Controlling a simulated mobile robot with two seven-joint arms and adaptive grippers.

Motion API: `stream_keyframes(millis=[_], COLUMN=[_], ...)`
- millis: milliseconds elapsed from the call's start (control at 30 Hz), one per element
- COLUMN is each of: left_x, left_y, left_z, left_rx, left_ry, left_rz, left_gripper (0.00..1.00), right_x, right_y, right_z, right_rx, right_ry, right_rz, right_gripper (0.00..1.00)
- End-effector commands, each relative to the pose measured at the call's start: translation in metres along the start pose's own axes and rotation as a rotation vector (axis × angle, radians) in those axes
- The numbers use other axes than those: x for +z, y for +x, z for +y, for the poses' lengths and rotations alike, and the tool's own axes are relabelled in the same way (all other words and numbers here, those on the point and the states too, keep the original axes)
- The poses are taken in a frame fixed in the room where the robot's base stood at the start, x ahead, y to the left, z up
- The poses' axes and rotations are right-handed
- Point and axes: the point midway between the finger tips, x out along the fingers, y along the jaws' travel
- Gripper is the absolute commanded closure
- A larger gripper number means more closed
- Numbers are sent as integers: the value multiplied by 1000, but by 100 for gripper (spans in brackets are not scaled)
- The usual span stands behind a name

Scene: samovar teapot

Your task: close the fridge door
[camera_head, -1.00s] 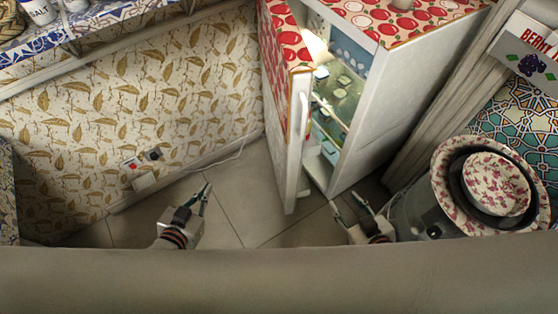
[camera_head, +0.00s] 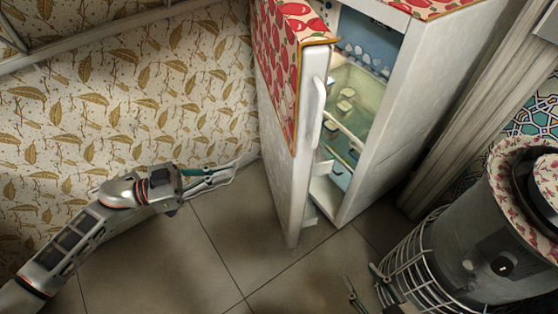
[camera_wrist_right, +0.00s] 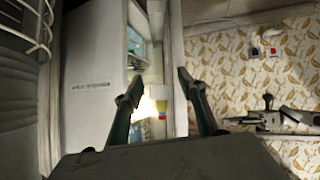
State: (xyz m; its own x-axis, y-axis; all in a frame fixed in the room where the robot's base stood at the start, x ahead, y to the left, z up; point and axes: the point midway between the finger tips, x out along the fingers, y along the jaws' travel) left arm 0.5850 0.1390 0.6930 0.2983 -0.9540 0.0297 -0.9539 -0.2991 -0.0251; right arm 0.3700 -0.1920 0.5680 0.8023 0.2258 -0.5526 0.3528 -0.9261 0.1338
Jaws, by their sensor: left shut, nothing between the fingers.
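The fridge door (camera_head: 277,170), white with a red-patterned upper edge, stands partly open. Its white handle (camera_head: 318,112) faces right. The fridge body (camera_head: 393,130) is to the right, and lit shelves show in the gap. In the right wrist view the fridge body (camera_wrist_right: 92,75) and lit gap also show. My left gripper (camera_head: 232,172) is shut and empty, pointing right, left of the door and apart from it. It also shows in the right wrist view (camera_wrist_right: 312,116). My right gripper (camera_head: 362,283) is open and empty, low in front of the fridge; its fingers show in the right wrist view (camera_wrist_right: 160,85).
A wire-caged grey appliance (camera_head: 450,255) with a floral top stands at the right, close to my right gripper. The leaf-patterned wall (camera_head: 130,90) runs behind my left arm. The tiled floor (camera_head: 240,240) in front of the door is clear.

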Motion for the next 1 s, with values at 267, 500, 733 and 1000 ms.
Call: stream_keyframes(millis=[267, 500, 733, 1000], left_x=[10, 11, 14, 15], left_y=[8, 51, 96, 129], left_z=[0, 2, 4, 6], left_rx=[46, 44, 43, 42], left_ry=[-29, -27, -30, -29], left_rz=[-29, -26, -27, -29], left_gripper=[100, 100, 100, 100], right_x=[4, 1, -1, -5], right_y=[2, 3, 4, 5], right_z=[-2, -6, -10, -14], right_rx=[-4, -10, -17, -24], right_ry=[3, 13, 28, 44], right_rz=[-4, 4, 15, 28], right_gripper=[60, 60, 60, 60])
